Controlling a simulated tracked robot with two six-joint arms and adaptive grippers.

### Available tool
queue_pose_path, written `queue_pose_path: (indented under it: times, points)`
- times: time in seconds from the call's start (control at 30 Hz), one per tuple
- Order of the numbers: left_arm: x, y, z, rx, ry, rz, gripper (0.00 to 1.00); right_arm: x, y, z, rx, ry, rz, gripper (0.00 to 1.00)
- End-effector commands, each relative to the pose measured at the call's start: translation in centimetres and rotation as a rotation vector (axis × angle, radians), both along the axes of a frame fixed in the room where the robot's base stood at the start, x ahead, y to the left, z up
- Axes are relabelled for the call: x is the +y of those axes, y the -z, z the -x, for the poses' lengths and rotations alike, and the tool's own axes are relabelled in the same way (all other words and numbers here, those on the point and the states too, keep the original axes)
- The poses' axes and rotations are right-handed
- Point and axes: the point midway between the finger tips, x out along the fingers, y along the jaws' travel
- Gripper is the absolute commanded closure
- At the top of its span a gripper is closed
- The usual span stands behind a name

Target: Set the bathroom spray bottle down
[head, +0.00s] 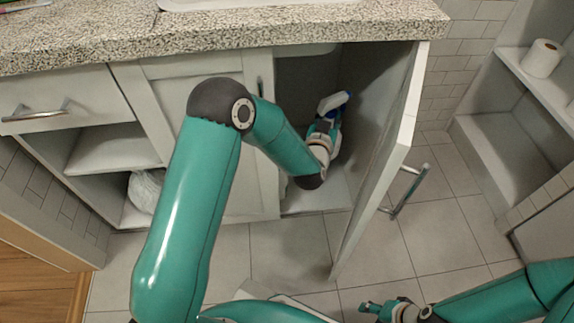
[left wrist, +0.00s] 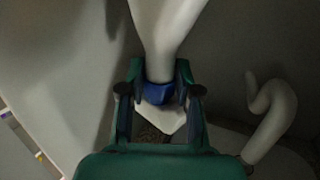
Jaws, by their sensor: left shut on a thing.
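The spray bottle (head: 333,102), white with a blue part, shows inside the open cabinet under the sink in the head view. My left gripper (head: 326,128) reaches into the cabinet and is shut on it. In the left wrist view, the fingers (left wrist: 159,95) close around the blue collar of the bottle (left wrist: 157,92), with white parts on both sides of it. Whether the bottle touches the cabinet floor is hidden. My right gripper (head: 375,308) is low at the right, outside the cabinet, with its finger opening unclear.
The cabinet door (head: 385,160) stands open to the right of my left arm. A curved white pipe (left wrist: 272,118) is beside the gripper in the left wrist view. The counter (head: 230,30) is above. A toilet roll (head: 543,58) sits on the right shelf.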

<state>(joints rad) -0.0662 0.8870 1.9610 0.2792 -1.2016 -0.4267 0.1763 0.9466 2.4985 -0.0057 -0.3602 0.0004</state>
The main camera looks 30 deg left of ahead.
Motion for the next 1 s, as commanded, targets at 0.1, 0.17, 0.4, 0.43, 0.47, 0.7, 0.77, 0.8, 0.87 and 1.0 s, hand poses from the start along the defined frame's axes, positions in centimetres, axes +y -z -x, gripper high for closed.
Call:
queue_pose_path:
  times: [0.1, 0.17, 0.4, 0.43, 0.47, 0.7, 0.77, 0.8, 0.87, 1.0]
  points:
    - [0.6, 1.4, 0.1, -0.002, -0.011, -0.001, 1.0, 0.0, 0.7, 0.0, 0.001, 0.0, 0.0, 0.5]
    - [0.9, 2.5, 0.2, -0.002, -0.016, -0.002, 1.0, 0.0, 1.2, 0.1, 0.001, 0.0, 0.0, 0.5]
    - [1.5, 8.4, 0.4, -0.002, -0.025, -0.001, 1.0, 0.0, 3.5, 0.0, 0.001, 0.0, 0.0, 0.5]
    - [1.5, 9.2, 0.4, -0.002, -0.025, -0.001, 1.0, 0.0, 3.8, 0.1, 0.001, 0.0, 0.0, 0.5]
    - [1.5, 9.9, 0.4, -0.002, -0.026, -0.001, 1.0, 0.0, 4.1, 0.1, 0.001, 0.0, 0.0, 0.5]
    - [1.6, 14.4, 0.4, -0.004, -0.026, -0.001, 1.0, 0.0, 5.9, 0.0, 0.001, 0.0, 0.0, 0.5]
    - [1.6, 14.9, 0.4, -0.004, -0.026, -0.001, 1.0, 0.0, 6.1, 0.0, 0.001, 0.0, 0.0, 0.5]
    - [1.6, 15.1, 0.4, -0.005, -0.027, -0.001, 1.0, 0.0, 6.2, 0.0, 0.001, 0.0, 0.0, 0.5]
    - [1.6, 15.3, 0.4, -0.006, -0.027, -0.001, 1.0, 0.0, 6.2, 0.0, 0.001, 0.0, 0.0, 0.5]
    - [1.6, 16.1, 0.4, -0.005, -0.027, -0.001, 1.0, 0.0, 6.6, 0.0, 0.0, 0.0, 0.0, 0.5]
